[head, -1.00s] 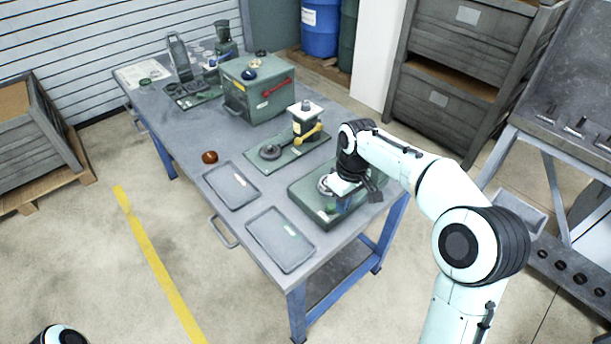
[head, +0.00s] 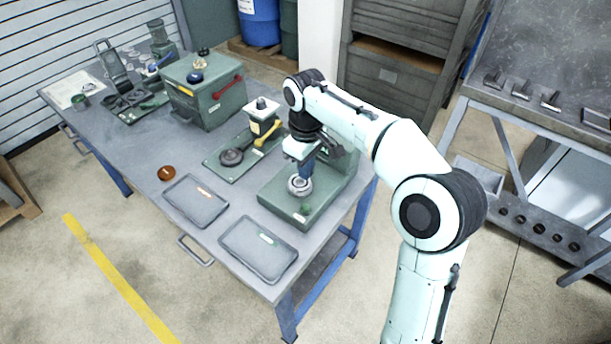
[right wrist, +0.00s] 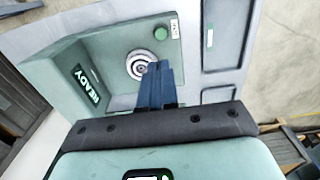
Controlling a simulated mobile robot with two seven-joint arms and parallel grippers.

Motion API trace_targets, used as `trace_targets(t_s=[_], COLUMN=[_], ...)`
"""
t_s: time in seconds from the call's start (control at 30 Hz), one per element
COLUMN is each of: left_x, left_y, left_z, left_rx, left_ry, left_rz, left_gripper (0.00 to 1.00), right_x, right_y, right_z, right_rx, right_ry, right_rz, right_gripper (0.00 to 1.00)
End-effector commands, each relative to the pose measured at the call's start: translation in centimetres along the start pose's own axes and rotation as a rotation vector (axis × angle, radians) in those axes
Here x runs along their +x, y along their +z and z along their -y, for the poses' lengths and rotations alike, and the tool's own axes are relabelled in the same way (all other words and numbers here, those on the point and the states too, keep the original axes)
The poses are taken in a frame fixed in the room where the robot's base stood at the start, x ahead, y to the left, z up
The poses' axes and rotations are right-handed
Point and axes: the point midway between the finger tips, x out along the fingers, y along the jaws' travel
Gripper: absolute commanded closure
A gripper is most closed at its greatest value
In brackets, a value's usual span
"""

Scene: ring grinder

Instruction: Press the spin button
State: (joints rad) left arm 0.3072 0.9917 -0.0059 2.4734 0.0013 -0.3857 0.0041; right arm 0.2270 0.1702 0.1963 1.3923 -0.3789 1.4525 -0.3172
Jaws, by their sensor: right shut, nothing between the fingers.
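The ring grinder (head: 272,197) is a green machine near the table's right edge, with a round grey chuck (head: 299,186) on its deck. A green round button (head: 305,208) sits near its front corner; I take it as the spin button. It also shows in the right wrist view (right wrist: 160,33), beside a small white label. My right gripper (head: 306,174) is shut and empty, with blue fingers pointing down near the chuck. In the right wrist view its fingertips (right wrist: 158,68) overlap the chuck's edge, apart from the button; contact with the chuck cannot be told. My left gripper is out of view.
The grinder's display (right wrist: 86,85) reads READY. Two grey trays, (head: 195,200) and (head: 259,248), lie left of the grinder. A brown ring (head: 167,173) lies on the table (head: 130,160).

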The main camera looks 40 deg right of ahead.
Motion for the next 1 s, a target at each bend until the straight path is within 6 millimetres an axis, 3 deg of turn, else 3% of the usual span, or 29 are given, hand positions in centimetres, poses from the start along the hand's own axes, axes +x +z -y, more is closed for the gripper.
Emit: trace_targets(t_s=[0.2,0.5,0.7,1.0], left_x=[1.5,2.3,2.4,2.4], left_y=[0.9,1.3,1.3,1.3], left_z=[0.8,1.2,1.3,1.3], left_rx=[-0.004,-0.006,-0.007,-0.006], left_ry=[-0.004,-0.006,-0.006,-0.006], left_rz=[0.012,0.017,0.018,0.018], left_gripper=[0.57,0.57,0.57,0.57], right_x=[5.2,10.5,11.9,12.1], right_y=[0.2,0.1,0.1,0.0], right_z=[0.1,0.1,0.0,0.0], right_rx=[0.000,-0.001,0.000,0.000], right_ry=[-0.003,-0.002,-0.001,-0.001], right_rz=[0.008,0.004,0.002,0.000], right_gripper=[1.00,1.00,1.00,1.00])
